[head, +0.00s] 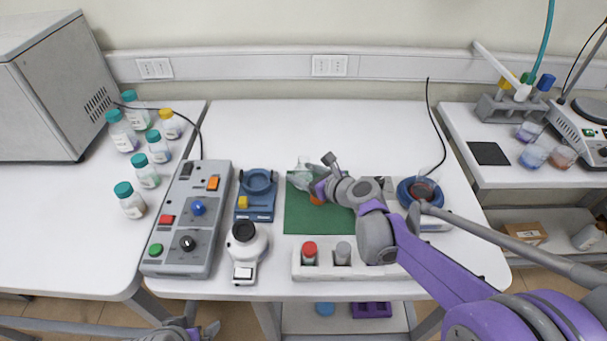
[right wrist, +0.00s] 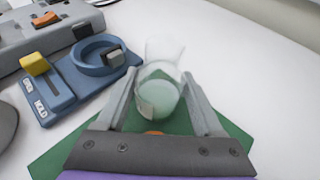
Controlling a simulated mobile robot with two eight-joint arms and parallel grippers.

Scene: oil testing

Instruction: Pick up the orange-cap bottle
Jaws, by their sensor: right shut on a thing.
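My right gripper (head: 312,186) is over the green mat (head: 295,222). It is shut on a clear glass vessel (head: 302,168) with a flared top. In the right wrist view this vessel (right wrist: 160,98) is between the two fingers and holds pale liquid. An orange patch (head: 316,201) shows at the gripper; it is partly hidden, and I cannot tell whether it is a cap. A bottle with a yellow-orange cap (head: 170,125) stands among teal-capped bottles at the left. My left gripper (head: 190,331) is at the bottom edge, partly cut off.
A blue ring holder (head: 262,206) with a yellow block and a grey control box (head: 185,225) stand left of the mat. A white rack (head: 310,270) with a red-capped tube is in front. A blue round stand (head: 405,190) is at the right. The table's back is clear.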

